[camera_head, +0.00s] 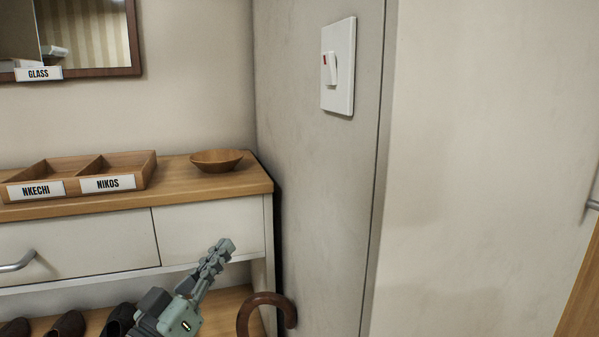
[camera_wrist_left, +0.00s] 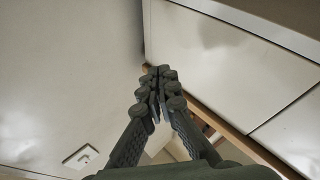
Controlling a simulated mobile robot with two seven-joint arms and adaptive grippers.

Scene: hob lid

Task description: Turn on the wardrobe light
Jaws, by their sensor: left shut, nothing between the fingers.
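A white wall switch (camera_head: 349,70) is mounted high on the grey side wall, right of the centre in the head view. Its rocker (camera_head: 332,69) stands out from the plate and has a red mark near its top left. My left gripper (camera_head: 222,250) is shut and empty, below and left of the switch, in front of the cabinet and well apart from the switch. In the left wrist view its fingertips (camera_wrist_left: 160,76) are together. A small white fitting (camera_wrist_left: 82,157) shows at the lower left there; I cannot tell if it is the switch. My right gripper is not in view.
A wooden cabinet top (camera_head: 215,184) carries a divided tray (camera_head: 80,172) with name labels and a wooden bowl (camera_head: 216,160). A curved brown handle (camera_head: 266,301) stands beside the cabinet. Shoes (camera_head: 70,325) sit below. The wall around the switch is clear.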

